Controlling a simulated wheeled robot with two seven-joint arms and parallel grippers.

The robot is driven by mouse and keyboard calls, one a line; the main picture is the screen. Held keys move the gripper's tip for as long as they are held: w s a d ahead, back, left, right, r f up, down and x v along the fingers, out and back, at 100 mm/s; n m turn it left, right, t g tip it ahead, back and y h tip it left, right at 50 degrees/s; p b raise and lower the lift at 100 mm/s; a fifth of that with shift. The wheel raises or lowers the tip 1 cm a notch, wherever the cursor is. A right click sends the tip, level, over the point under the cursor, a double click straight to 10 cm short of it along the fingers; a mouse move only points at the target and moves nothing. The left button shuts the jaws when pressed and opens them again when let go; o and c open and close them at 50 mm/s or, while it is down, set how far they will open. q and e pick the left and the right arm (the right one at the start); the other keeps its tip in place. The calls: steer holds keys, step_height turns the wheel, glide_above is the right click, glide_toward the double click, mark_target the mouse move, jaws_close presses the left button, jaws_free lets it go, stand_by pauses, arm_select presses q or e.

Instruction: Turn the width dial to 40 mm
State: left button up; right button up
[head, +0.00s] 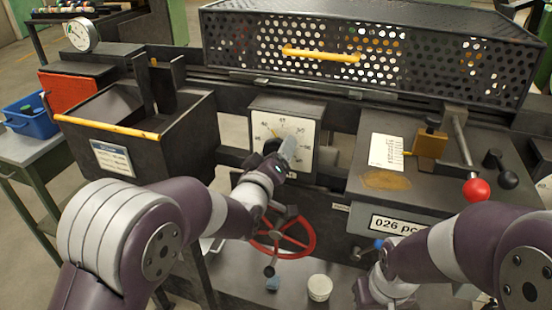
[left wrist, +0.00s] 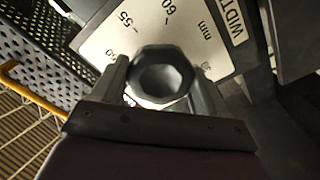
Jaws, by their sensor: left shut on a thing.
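The width dial (head: 301,131) is a white square plate with printed numbers on a dark box in the middle of the head view. Its face with "55", "60", "mm" and "WIDT…" shows in the left wrist view (left wrist: 186,30). A dark many-sided knob (left wrist: 162,76) stands out from the face, between the fingers of my left gripper (left wrist: 165,88), which is shut on it. The dial's reading is unclear. My right arm is at the lower right; its gripper's state is unclear.
A red handwheel (head: 283,238) is below the dial. A dark bin with a yellow edge (head: 110,127) stands left, and a perforated guard (head: 375,45) runs behind. A red-knobbed lever (head: 476,188) and a paper (head: 386,151) are on the right housing.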

arm_select(q)
steer(key=shift+r+n+b, duration=0.15)
steer(key=shift+n+b, duration=0.2)
steer(key=shift+n, duration=0.65)
steer(key=o, duration=1)
steer(key=shift+a, duration=0.1)
steer(key=v, duration=1.2)
steer(key=shift+s+a+p, duration=0.1)
steer(key=shift+s+p, duration=0.2)
steer(key=shift+p, duration=0.05)
